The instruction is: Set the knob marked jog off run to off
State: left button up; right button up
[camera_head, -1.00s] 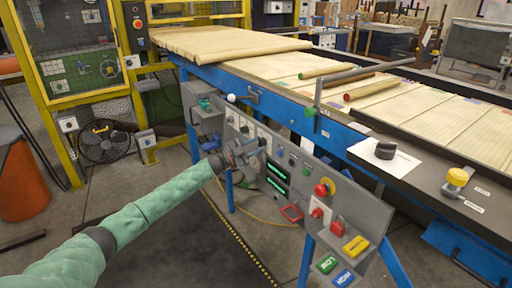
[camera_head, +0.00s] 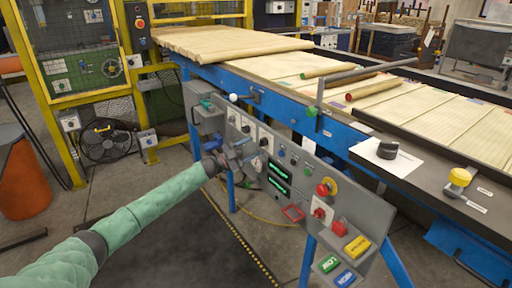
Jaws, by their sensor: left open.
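A long grey control panel (camera_head: 345,194) hangs on the blue frame below the wood line. Its upper left part carries small pale plates with dark knobs: one knob (camera_head: 245,128), another dark knob (camera_head: 263,141), and a dark knob (camera_head: 257,163) lower down. The lettering is too small to read, so I cannot tell which is marked jog off run. My left gripper (camera_head: 240,154) is open in front of the panel's left part, close to these knobs, and covers some of the panel. I cannot tell whether it touches a knob. My right gripper is out of view.
Right of the knobs are green displays (camera_head: 279,178), a red-and-yellow button (camera_head: 326,188), a red switch (camera_head: 339,228) and a yellow block (camera_head: 357,246). A black knob (camera_head: 387,149) stands on the ledge.

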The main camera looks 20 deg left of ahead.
pick_arm(q)
jog(key=v, duration=0.4)
jog(key=shift+s+a+f, duration=0.1)
jog(key=shift+a, duration=0.1)
